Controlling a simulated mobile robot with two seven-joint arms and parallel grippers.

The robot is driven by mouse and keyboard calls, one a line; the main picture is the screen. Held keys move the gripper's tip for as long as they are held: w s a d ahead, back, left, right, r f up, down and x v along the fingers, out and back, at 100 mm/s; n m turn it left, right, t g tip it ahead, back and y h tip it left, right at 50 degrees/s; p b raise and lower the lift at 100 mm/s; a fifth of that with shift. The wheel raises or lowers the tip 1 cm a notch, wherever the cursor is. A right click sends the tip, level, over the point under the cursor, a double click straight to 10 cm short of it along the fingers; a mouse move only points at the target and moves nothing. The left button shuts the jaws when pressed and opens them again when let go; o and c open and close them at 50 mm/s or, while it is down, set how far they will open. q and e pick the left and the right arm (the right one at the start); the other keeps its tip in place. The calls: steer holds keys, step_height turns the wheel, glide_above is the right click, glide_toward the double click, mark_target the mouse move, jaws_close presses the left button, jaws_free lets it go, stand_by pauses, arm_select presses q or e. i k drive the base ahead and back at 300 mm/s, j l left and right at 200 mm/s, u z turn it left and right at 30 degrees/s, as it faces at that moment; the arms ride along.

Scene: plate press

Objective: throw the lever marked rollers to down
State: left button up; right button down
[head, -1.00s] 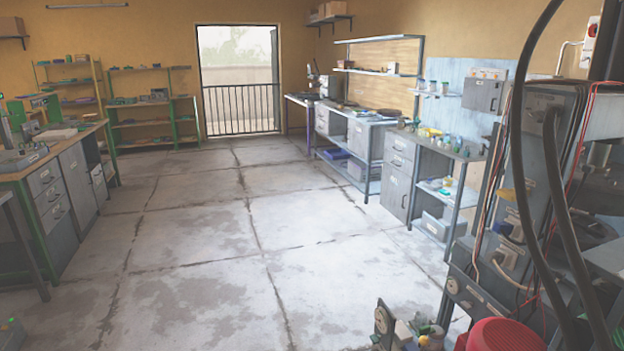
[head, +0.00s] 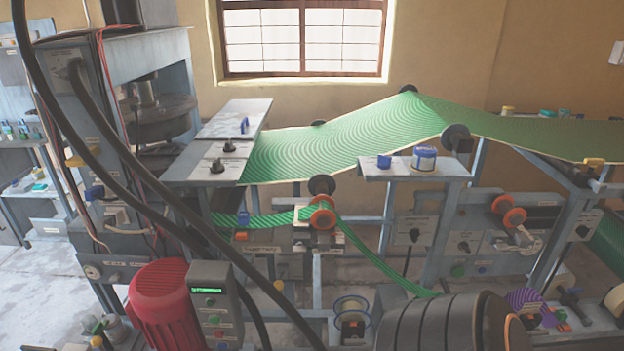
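Neither of my grippers is in view. I cannot tell which control is the lever marked rollers, as the small labels are too small to read. Black-handled controls sit on a grey panel (head: 414,231) below the small shelf and on the panel to its right (head: 466,243). Two black knobs, a rear one (head: 228,147) and a front one (head: 217,166), stand on the grey top plates, with a blue handle (head: 244,125) behind them. Orange rollers (head: 322,215) hold a narrow green strip.
A wide green patterned sheet (head: 350,140) runs across the machine under the window. Thick black cables (head: 150,180) cross the left front. A red motor (head: 165,305), a control box (head: 217,305) and a large dark drum (head: 440,325) fill the foreground. Bare floor (head: 40,290) shows at lower left.

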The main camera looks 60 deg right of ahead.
mark_target(279, 283)
steer(key=z, duration=1.5)
steer(key=i+j+z, duration=0.2)
steer(key=i+j, duration=0.3)
steer(key=i, duration=0.25)
